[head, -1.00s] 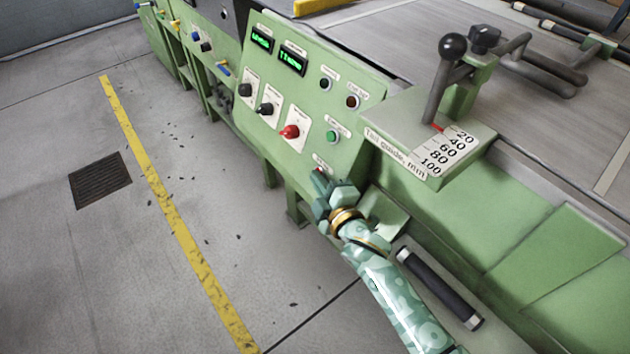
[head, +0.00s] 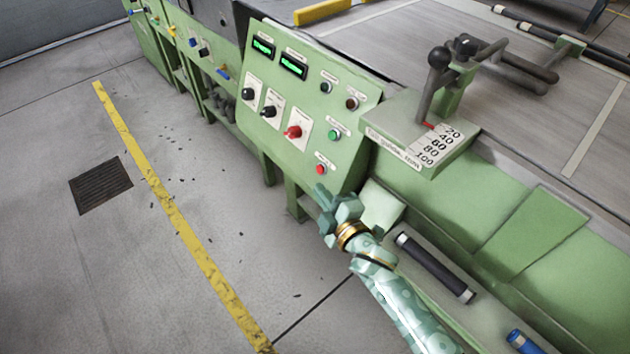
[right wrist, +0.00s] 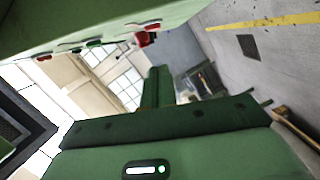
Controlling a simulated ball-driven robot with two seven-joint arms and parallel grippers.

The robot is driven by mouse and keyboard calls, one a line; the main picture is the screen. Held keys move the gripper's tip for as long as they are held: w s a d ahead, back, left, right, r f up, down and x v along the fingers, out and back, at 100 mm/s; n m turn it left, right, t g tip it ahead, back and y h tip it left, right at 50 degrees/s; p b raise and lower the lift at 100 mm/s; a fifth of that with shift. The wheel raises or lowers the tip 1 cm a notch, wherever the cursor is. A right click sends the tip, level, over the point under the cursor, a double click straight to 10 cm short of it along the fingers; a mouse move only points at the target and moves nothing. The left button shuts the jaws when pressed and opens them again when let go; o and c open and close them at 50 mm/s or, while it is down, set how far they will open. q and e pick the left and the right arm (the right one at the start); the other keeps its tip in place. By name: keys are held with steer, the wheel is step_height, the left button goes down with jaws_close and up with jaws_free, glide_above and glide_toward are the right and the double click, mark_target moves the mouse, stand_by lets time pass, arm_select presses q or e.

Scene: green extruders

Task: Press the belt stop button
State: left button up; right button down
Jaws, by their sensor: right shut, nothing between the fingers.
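The panel's lowest button, a small red one (head: 320,169), sits near the lower right corner of the green sloped control panel (head: 352,168). Its label is too small to read. My right gripper (head: 322,192) is just below the red button in the head view, with a visible gap in the picture. Its fingers are shut with nothing between them. In the right wrist view the closed fingers (right wrist: 157,86) point forward, below the panel edge (right wrist: 90,20) and its coloured controls. My left gripper is not in view.
Above the red button are a green button (head: 334,134), a red knob (head: 293,132), two black knobs and two green displays. A lever (head: 432,85) with a scale stands to the right. A black handle bar (head: 435,267) lies below right. Open floor is at left.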

steer(key=p+v, duration=0.1)
steer(key=v, duration=0.4)
steer(key=shift+s+a, duration=0.1)
steer(key=shift+a, duration=0.05)
stand_by(0.6)
